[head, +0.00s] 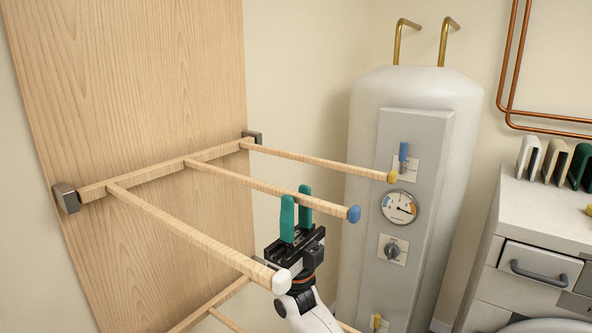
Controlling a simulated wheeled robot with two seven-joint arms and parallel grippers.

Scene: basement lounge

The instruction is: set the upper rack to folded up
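The upper rack is a wooden bar (165,172) held by dark metal brackets on a wood panel, with three rods standing out from it, roughly level. The rods end in a white tip (281,281), a blue tip (353,214) and a yellow tip (392,177). My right gripper (296,212) points up with two green fingers a small gap apart. It is between the white-tipped and yellow-tipped rods and overlaps the blue-tipped rod in the picture; whether it touches that rod I cannot tell. My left gripper is not in view.
Part of a lower rack (208,305) shows below. A white water tank (415,90) with a grey control panel, gauge and knobs stands behind the rod tips. A white cabinet (545,215) is at the right. Copper pipes (508,70) run on the wall.

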